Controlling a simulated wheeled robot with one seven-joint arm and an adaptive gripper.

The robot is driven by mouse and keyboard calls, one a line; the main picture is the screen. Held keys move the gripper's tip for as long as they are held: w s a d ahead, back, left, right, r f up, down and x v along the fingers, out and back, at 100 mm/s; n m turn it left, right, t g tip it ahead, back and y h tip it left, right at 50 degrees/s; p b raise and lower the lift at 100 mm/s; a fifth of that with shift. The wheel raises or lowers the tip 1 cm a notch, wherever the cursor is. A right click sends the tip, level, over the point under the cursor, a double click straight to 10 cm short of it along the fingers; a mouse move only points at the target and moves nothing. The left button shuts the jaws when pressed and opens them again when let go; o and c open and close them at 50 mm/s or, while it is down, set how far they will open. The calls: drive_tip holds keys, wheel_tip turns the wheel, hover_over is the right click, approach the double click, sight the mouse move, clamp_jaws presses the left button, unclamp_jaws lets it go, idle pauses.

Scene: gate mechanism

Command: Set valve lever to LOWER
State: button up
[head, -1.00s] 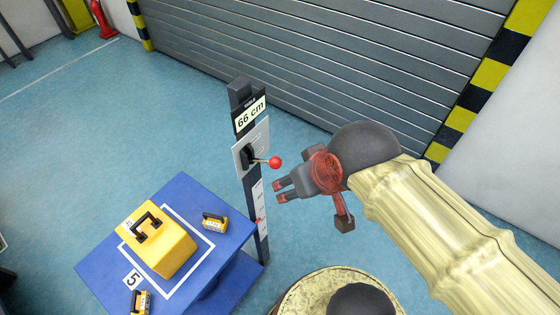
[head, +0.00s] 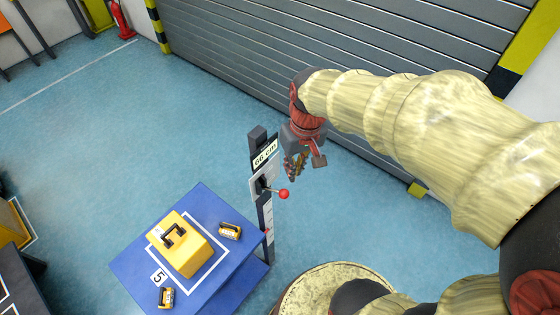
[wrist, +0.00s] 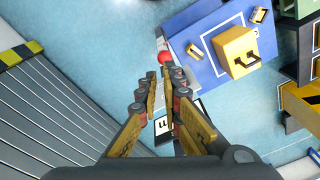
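The valve lever is a short dark arm with a red ball knob (head: 284,194). It sticks out sideways from a grey plate (head: 262,180) on a dark post (head: 257,137) with a "66 cm" sign. My gripper (head: 294,172) points down just above the knob in the head view. In the wrist view the red knob (wrist: 165,57) shows just beyond my fingertips (wrist: 164,80). The fingers have a gap between them with nothing in it, and I see no contact with the knob. The lever's arm is mostly hidden in the wrist view.
A blue table (head: 135,265) stands left of the post, with a yellow box (head: 180,245) and small yellow-black items on it. A grey shutter (head: 330,45) is behind the post. A round drum (head: 315,290) stands in front. Open floor lies to the left.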

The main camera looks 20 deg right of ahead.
drive_tip(key=w+n+p, duration=0.1)
drive_tip(key=w, duration=0.2)
drive_tip(key=w+r+n+p, duration=0.1)
drive_tip(key=w, duration=0.2)
drive_tip(key=w+n+g+y+p, duration=0.1)
drive_tip(key=w, duration=0.1)
drive_tip(key=shift+w+a+r, duration=0.35)
drive_tip(key=shift+w+a, duration=0.05)
clamp_jaws()
drive_tip(key=n+p, duration=0.1)
drive_tip(key=p, duration=0.1)
hover_over(275, 191)
drive_tip(key=d, duration=0.2)
drive_tip(key=shift+f, duration=6.3)
drive_tip(key=shift+w, duration=0.3)
drive_tip(key=shift+f+b, duration=0.15)
drive_tip(key=shift+b, duration=0.15)
drive_tip(key=shift+s+d+y+b, duration=0.1)
drive_tip(key=shift+s+y+b, duration=0.2)
drive_tip(key=shift+b, duration=0.3)
